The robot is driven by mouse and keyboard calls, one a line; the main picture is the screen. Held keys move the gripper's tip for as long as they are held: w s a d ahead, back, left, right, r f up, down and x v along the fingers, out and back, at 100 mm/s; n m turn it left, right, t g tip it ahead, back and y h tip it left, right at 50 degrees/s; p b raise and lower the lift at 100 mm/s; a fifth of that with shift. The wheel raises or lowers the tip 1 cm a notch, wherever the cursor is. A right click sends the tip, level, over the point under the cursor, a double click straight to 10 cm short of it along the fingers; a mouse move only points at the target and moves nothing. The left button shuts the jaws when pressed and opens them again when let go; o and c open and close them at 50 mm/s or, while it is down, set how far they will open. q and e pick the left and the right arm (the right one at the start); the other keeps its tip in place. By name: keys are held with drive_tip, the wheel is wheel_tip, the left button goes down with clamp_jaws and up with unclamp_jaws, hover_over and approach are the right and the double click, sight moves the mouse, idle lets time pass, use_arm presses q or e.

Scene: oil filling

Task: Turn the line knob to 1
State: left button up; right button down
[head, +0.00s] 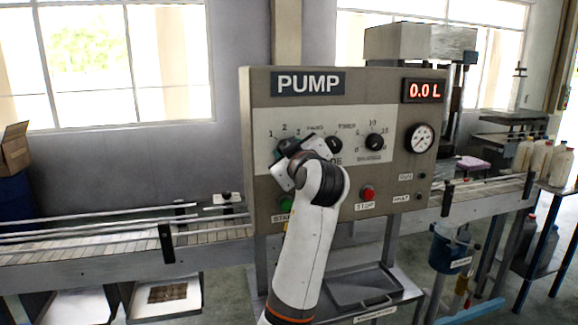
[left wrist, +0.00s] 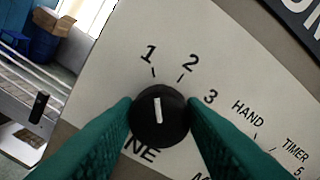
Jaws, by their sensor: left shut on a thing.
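The line knob (left wrist: 160,116) is round and black with a white pointer line, on the pump panel (head: 262,105). In the left wrist view the pointer points up, close to the tick at 1, with 2 and 3 to the right. Part of the label below the knob is hidden. My left gripper (left wrist: 160,118) has its green fingers shut on the line knob, one on each side. In the head view my left gripper (head: 285,160) is at the upper left of the panel and covers most of the knob. My right gripper is not in view.
The mode knob (head: 336,144) and timer knob (head: 375,142) are to the right. A display (head: 424,91) reads 0.0 L above a gauge (head: 420,138). A red stop button (head: 368,193) is below. A conveyor (head: 120,238) runs behind the panel.

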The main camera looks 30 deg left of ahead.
use_arm(q)
drive_tip(key=shift+n+b, duration=0.4)
drive_tip(key=shift+n, duration=0.1)
drive_tip(key=o, duration=1)
drive_tip(key=b+v, duration=0.4)
drive_tip(key=v, duration=0.8)
drive_tip(key=shift+w, duration=0.1)
